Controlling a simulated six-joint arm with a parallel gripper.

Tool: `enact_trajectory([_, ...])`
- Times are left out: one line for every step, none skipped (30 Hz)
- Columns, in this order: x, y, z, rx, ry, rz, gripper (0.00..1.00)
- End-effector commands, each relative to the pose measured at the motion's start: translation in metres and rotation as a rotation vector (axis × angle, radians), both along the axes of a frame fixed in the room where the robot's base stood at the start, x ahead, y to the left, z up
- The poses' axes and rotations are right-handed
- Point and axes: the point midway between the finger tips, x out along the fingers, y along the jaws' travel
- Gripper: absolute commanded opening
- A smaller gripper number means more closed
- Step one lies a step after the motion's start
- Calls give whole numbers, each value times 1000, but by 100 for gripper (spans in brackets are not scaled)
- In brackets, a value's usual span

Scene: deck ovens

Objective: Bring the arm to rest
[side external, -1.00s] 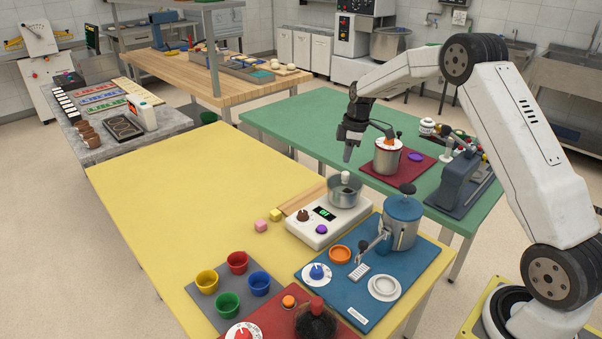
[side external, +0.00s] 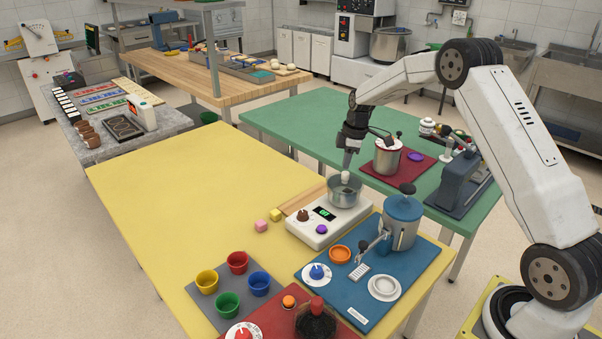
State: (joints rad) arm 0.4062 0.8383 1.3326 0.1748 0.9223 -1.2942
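My gripper (side external: 348,164) hangs from my white arm, fingers pointing down. It is in the air above and just behind the steel bowl (side external: 344,190) on the white scale (side external: 326,221). The fingertips look close to a small white piece at the bowl's top; I cannot tell whether they touch it. The fingers are small and overlap in this view, so their opening cannot be made out. The steel pot (side external: 387,160) on the dark red mat (side external: 417,174) is right of the gripper.
The blue canister with a crank (side external: 402,222) stands on a blue mat at the right of the yellow table (side external: 180,200). Coloured cups (side external: 237,262) stand in front. A blue-grey machine (side external: 459,182) is on the green table (side external: 300,118). The yellow table's left half is clear.

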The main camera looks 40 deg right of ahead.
Motion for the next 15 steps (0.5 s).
enact_trajectory([0,0,-2,1,1,0,0])
enact_trajectory([0,0,-2,1,1,0,0])
enact_trajectory([0,0,-3,1,1,0,0])
enact_trajectory([0,0,-4,1,1,0,0])
enact_trajectory([0,0,-4,1,1,0,0])
enact_trajectory([0,0,-5,0,0,0,0])
enact_trajectory([0,0,-6,0,0,0,0])
enact_trajectory([0,0,-6,0,0,0,0])
enact_trajectory([0,0,-7,0,0,0,0])
enact_trajectory([0,0,-8,0,0,0,0])
enact_trajectory([0,0,-8,0,0,0,0])
enact_trajectory([0,0,-9,0,0,0,0])
enact_trajectory([0,0,-10,0,0,0,0])
enact_trajectory([0,0,-10,0,0,0,0])
enact_trajectory([0,0,-11,0,0,0,0])
